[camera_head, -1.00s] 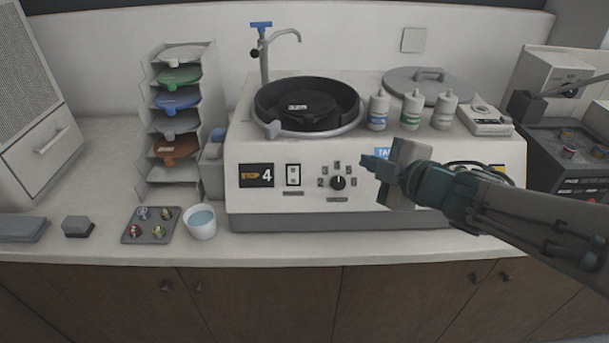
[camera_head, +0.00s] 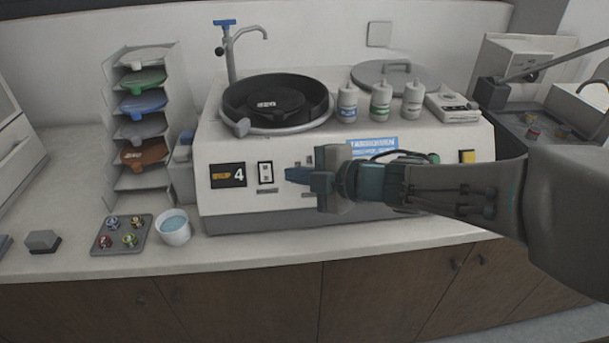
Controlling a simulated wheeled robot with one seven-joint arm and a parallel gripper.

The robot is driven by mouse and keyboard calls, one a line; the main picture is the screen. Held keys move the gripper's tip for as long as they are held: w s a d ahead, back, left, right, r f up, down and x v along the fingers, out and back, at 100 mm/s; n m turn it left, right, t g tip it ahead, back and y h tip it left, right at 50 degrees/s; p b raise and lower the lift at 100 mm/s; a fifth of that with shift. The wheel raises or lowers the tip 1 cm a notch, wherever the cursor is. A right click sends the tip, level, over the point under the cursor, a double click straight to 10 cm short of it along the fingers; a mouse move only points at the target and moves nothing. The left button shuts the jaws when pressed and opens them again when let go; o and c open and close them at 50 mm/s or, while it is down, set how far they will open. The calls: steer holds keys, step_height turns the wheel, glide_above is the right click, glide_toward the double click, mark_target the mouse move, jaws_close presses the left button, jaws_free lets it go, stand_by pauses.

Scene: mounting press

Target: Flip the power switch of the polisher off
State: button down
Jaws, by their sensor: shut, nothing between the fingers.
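The polisher (camera_head: 225,211) is a white machine on the counter with a black round bowl on top. Its power switch (camera_head: 265,172) is a small black-framed white rocker on the front panel, right of the orange and white "4" display (camera_head: 228,175). My gripper (camera_head: 288,174) is shut and empty, pointing left, with its blue fingertips just right of the switch. I cannot tell whether the tips touch the panel. My gripper and arm hide the dial and part of the front panel.
A rack of coloured discs (camera_head: 141,103) stands left of the polisher. A white cup (camera_head: 174,228) and a tray of small round samples (camera_head: 106,246) sit on the counter in front. Several bottles (camera_head: 381,101) and a round lid (camera_head: 398,76) are on top of the polisher.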

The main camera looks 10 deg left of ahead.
mark_target(261, 167)
steer(key=x, duration=0.2)
steer(key=w+x, duration=0.1)
steer(key=x, duration=0.2)
steer(key=d+x, duration=0.1)
steer(key=x, duration=0.2)
steer(key=shift+w+f+b, duration=0.25)
steer(key=shift+f+b, duration=0.1)
steer(key=shift+f, duration=0.05)
steer(key=shift+w+a+f, duration=0.2)
steer(key=shift+w+f, duration=0.1)
steer(key=shift+w, duration=0.25)
steer(key=shift+w+r+p, duration=0.1)
steer(key=shift+r+p, duration=0.05)
steer(key=shift+p, duration=0.4)
steer(key=shift+w+p, duration=0.1)
steer(key=shift+p, duration=0.2)
